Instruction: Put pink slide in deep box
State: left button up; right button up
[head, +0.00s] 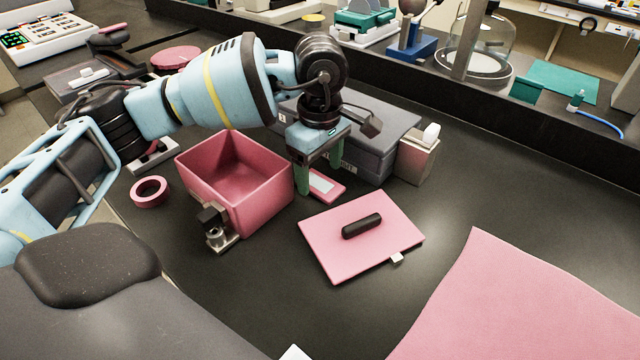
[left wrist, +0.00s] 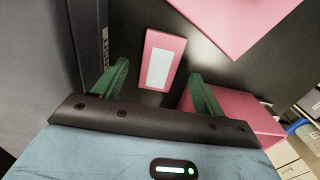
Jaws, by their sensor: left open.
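The pink slide (head: 325,186), a small flat pink piece with a pale panel, lies on the dark bench between the deep box and a grey instrument. It also shows in the left wrist view (left wrist: 151,82), between the green fingers and beyond their tips. My left gripper (head: 319,172) points down above the slide, open and empty. The deep box (head: 262,212) is pink, open-topped and stands just left of the gripper; its visible inside looks empty. My right gripper is not in view.
A pink plate (head: 335,262) with a black handle lies in front of the slide. The grey instrument (head: 385,125) stands close behind the gripper. A small metal device (head: 217,232) stands at the box's front, and a pink ring (head: 149,191) lies left. A pink mat (head: 520,310) covers the front right.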

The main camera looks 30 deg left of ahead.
aim_at(320, 184)
pick_arm(q)
jog(key=shift+f, duration=0.95)
jog(key=c, duration=1.1)
notch_tip(320, 184, up, 10)
jog(key=shift+r, duration=0.1)
jog(key=shift+c, duration=0.2)
